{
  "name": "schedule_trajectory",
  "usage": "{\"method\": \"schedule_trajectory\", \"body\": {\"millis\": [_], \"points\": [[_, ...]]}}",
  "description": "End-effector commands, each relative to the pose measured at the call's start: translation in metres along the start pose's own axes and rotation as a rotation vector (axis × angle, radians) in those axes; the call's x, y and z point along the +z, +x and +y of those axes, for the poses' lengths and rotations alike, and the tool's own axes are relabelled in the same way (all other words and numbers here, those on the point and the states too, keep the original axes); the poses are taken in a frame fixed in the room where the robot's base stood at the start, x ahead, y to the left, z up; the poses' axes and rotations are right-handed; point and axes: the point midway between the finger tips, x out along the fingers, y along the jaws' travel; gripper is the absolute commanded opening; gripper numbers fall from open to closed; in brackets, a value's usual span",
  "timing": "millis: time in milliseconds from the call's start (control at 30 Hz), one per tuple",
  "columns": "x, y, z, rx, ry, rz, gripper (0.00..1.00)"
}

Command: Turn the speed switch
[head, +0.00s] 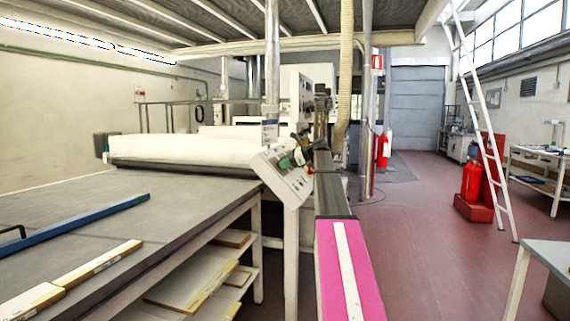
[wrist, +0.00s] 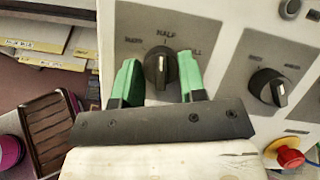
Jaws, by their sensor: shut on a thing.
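The speed switch (wrist: 160,66) is a black rotary knob on a grey plate of the white control panel (head: 276,180). In the wrist view its white pointer stands roughly upright, towards the printed word HALF. Another label, partly hidden, ends in LL at its right, and one at its left is too blurred to read. My gripper (wrist: 160,78) has green fingertips, one on each side of the knob, and is shut on it. In the head view the gripper (head: 291,159) is small at the panel, and the knob cannot be made out.
A second black knob (wrist: 268,87) sits right of the switch, with a red button (wrist: 290,158) on yellow below it. The panel stands at the near corner of a machine with a white roller (head: 180,150) and a long grey table (head: 110,215).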

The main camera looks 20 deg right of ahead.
Motion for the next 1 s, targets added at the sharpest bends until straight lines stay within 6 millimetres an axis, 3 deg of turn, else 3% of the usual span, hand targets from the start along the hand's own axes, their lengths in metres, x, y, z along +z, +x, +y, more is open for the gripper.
{"method": "schedule_trajectory", "body": {"millis": [600,1000], "points": [[0.0006,0.0000,-0.0055,0.215,-0.519,-0.033,0.14],[0.0014,0.0006,-0.0054,0.317,-0.764,-0.049,0.14]]}}
